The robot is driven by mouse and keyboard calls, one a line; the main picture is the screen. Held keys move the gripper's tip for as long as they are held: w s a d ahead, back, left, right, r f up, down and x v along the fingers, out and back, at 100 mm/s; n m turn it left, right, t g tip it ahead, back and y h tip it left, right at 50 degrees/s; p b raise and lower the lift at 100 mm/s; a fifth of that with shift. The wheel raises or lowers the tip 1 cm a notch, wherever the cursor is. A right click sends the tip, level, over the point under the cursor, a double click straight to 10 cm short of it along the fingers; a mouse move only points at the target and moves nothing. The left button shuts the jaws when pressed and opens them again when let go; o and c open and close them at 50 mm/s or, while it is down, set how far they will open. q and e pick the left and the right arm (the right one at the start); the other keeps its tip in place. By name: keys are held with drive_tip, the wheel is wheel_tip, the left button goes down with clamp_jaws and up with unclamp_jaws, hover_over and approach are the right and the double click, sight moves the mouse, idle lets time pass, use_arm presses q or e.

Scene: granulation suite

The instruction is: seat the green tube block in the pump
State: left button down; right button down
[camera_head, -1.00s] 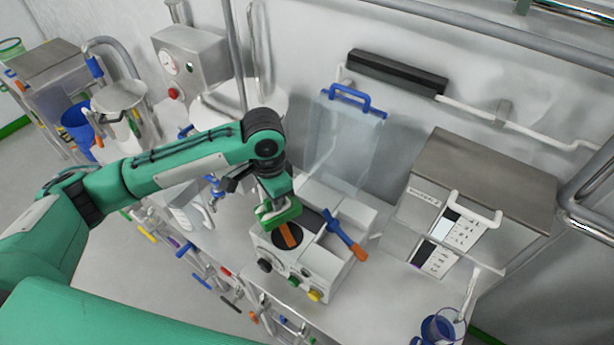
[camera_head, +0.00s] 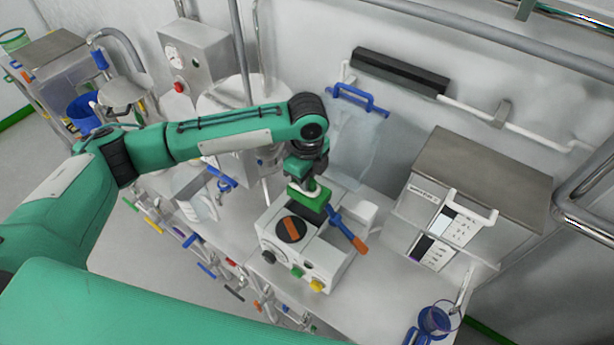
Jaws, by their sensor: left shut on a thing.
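The white pump (camera_head: 325,268) stands on the bench, with a round dark head bearing an orange bar (camera_head: 292,229) on its top. A blue lever with an orange end (camera_head: 346,231) slants across its right side. My left gripper (camera_head: 311,190) is shut on the green tube block (camera_head: 312,207) and points down. The block is at the back right of the round head, close beside the lever. I cannot tell whether it touches the pump. My right gripper is out of view.
A steel-topped cabinet (camera_head: 485,180) with a control panel stands to the right. A blue cup (camera_head: 436,320) is at the front right. The bench (camera_head: 385,295) right of the pump is clear.

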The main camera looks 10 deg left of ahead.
sight(307, 197)
use_arm(q)
drive_tip(key=shift+f, duration=0.1)
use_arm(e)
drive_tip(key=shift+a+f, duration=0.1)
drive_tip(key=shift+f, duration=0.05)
